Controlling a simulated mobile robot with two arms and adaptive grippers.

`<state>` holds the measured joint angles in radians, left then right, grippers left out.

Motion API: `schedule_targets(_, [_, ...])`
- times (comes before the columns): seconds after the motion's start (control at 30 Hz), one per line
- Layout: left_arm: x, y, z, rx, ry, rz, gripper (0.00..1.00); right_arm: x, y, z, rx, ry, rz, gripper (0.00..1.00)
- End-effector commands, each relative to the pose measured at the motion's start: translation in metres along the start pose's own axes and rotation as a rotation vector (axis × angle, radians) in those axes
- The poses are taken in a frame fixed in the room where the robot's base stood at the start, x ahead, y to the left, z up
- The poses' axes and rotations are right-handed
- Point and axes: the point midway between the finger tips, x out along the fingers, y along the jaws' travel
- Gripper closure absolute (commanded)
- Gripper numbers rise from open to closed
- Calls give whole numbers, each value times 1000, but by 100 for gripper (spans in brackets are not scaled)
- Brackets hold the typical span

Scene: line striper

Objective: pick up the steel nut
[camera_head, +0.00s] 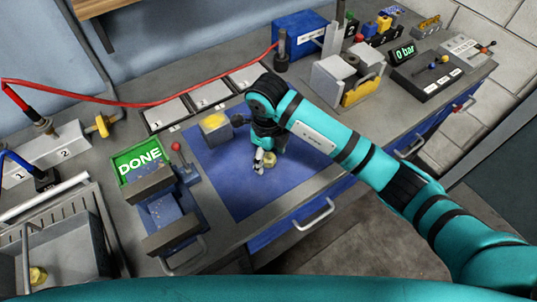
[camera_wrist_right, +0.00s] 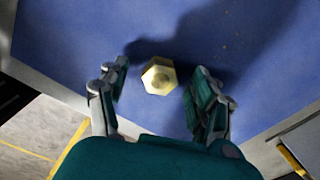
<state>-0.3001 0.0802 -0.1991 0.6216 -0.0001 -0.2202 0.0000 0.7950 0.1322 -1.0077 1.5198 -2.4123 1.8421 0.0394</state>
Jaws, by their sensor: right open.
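A brass-yellow hexagonal nut (camera_wrist_right: 158,76) lies on the blue mat (camera_head: 225,175); its colour looks like brass rather than steel. In the head view the nut (camera_head: 270,161) shows beside my right fingers. My right gripper (camera_head: 262,160) points down over the mat. In the right wrist view the right gripper (camera_wrist_right: 160,80) is open, one finger on either side of the nut, with a gap visible on both sides. The nut is not held. My left gripper is not in view.
A grey block with a yellow top (camera_head: 214,124) stands on the mat's far left. A vise (camera_head: 165,208) and a green DONE tray (camera_head: 138,161) are to the left. Another brass-coloured piece (camera_head: 38,276) lies in a grey bin. The mat's front is clear.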

Motion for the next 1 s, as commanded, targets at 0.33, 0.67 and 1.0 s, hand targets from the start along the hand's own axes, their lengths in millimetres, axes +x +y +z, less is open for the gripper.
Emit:
schedule_targets(0.33, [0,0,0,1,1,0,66,3,0,0,-1,0,-1,46])
schedule_targets(0.67, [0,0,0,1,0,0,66,3,0,0,0,0,-1,89])
schedule_targets(1.0, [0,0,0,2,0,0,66,2,0,0,0,-2,-2,98])
